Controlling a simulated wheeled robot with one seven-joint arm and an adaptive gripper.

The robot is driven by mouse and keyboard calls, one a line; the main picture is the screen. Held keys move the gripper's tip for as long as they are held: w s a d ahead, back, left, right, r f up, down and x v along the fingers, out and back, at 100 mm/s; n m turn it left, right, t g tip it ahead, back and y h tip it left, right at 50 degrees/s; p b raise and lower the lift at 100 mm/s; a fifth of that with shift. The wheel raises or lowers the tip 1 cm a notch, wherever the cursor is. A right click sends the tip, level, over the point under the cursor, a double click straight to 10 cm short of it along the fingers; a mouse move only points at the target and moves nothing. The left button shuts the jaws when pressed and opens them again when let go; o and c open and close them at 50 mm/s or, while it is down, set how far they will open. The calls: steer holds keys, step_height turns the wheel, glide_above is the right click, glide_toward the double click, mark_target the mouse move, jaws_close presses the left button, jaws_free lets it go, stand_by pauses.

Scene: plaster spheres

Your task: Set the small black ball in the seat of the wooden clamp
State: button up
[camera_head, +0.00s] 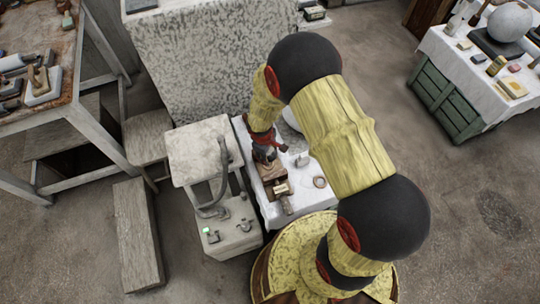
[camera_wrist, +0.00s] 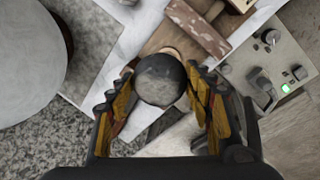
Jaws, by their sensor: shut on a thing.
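The small black ball (camera_wrist: 160,79) is a dark grey, scuffed sphere in the middle of the wrist view. My gripper (camera_wrist: 159,92) has its yellow and black fingers on either side of it, shut on it. The wooden clamp (camera_wrist: 198,27) lies just beyond the ball, with a reddish-brown worn bar and a paler wood body. In the head view the clamp (camera_head: 273,185) is on the white-covered table, and my gripper (camera_head: 266,155) is at its upper end. The ball hides most of the seat area, so I cannot tell whether it touches the seat.
A large pale sphere (camera_wrist: 28,55) stands close at the left in the wrist view. A grey machine with knobs and a green light (camera_head: 232,228) stands left of the white table (camera_head: 302,205). A ring (camera_head: 320,182) lies right of the clamp.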

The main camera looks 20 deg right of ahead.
mark_target(269, 156)
stand_by(0.4)
steer(key=shift+f+b, duration=2.65)
steer(key=shift+f, duration=0.1)
steer(key=shift+f+b, duration=0.8)
steer(key=shift+b, duration=0.05)
steer(key=o, duration=1.7)
steer(key=shift+o, duration=0.2)
steer(key=shift+r, duration=0.1)
steer(key=shift+r+p, duration=1.6)
steer(key=shift+r, duration=0.35)
